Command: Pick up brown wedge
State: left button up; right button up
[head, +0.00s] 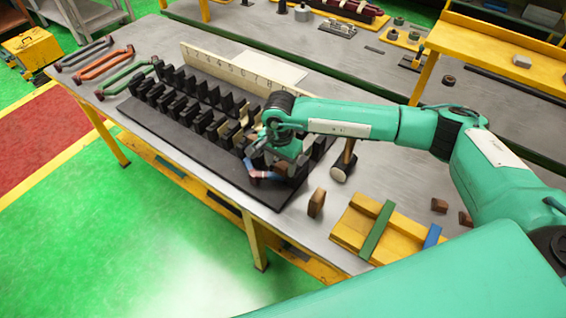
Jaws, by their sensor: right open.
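A brown wedge (317,203) stands upright on the grey table, just right of the black slotted rack (190,150). Two more small brown blocks lie farther right, one (439,205) beside the other (466,218). My right gripper (268,172) is open over the right end of the rack, to the left of and apart from the upright wedge. Its fingertips are small and partly hidden against the rack and a red and blue part there. My left gripper is not in view.
A hammer-like tool (344,165) stands behind the wedge. A yellow tray (352,222) with green and blue bars lies to its right. A pale numbered strip (225,70) runs behind the rack. Coloured handles (104,64) lie at the far left. Bare table surrounds the wedge.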

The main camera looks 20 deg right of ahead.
aim_at(280, 167)
jog(key=shift+f, duration=0.35)
jog(key=shift+c, duration=0.5)
jog(key=c, duration=1)
jog(key=shift+r, duration=0.15)
jog(key=shift+r, duration=0.3)
notch_tip(280, 167, up, 19)
jog(key=b, duration=0.6)
jog(key=shift+r+b, duration=0.1)
jog(key=shift+b, duration=0.25)
